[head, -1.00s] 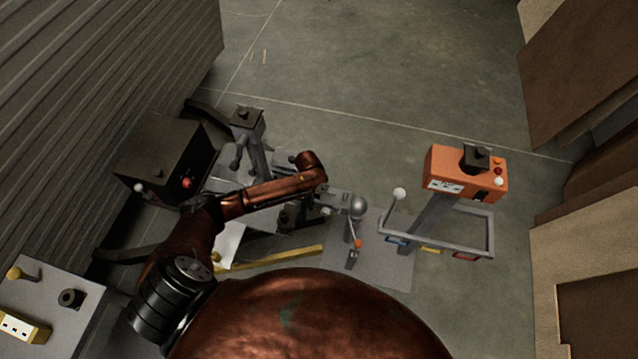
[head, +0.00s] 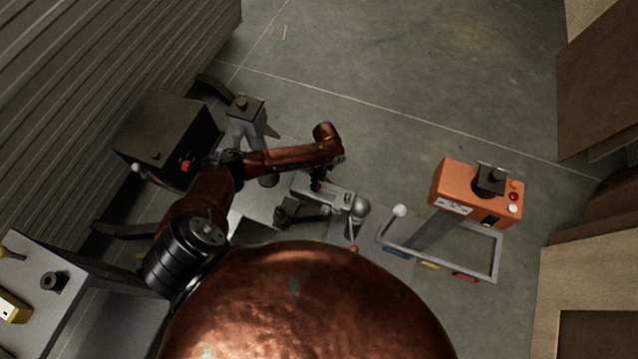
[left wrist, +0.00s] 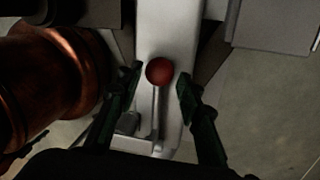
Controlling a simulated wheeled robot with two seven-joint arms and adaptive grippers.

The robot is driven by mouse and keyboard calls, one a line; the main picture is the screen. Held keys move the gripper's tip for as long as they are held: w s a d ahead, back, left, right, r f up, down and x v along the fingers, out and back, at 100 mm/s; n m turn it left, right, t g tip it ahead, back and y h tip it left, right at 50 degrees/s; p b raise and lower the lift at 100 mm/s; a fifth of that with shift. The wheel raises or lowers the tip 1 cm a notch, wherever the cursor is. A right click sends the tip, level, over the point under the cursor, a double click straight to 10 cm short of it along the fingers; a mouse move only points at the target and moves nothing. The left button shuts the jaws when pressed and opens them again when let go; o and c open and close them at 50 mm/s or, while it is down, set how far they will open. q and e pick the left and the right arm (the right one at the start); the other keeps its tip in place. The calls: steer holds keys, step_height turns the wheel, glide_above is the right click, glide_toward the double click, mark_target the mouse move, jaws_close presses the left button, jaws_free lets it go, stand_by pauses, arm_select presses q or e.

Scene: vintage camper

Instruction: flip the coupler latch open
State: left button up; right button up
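The coupler latch shows in the left wrist view as a thin lever (left wrist: 156,112) with a red ball knob (left wrist: 160,71), lying along the pale metal coupler (left wrist: 167,25). In the head view the grey coupler (head: 338,197) is next to a round grey ball (head: 359,205). My left gripper (left wrist: 160,76) is open, with one finger on each side of the red knob; gaps show on both sides. In the head view my left gripper (head: 318,181) is small and dark, partly under my copper wrist, above the coupler. My right gripper is in neither view.
An orange control box (head: 460,188) on a grey post stands right of the coupler, beside a white-knobbed lever (head: 399,211). A dark box (head: 165,135) stands at left by the ribbed camper wall (head: 90,75). Open floor (head: 420,70) lies beyond.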

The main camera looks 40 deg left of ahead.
arm_select(q)
steer(key=shift+s+f, duration=0.15)
steer(key=shift+f, duration=0.75)
steer(key=shift+s+f, duration=0.1)
steer(key=shift+f, duration=0.05)
steer(key=c, duration=0.6)
jaws_close()
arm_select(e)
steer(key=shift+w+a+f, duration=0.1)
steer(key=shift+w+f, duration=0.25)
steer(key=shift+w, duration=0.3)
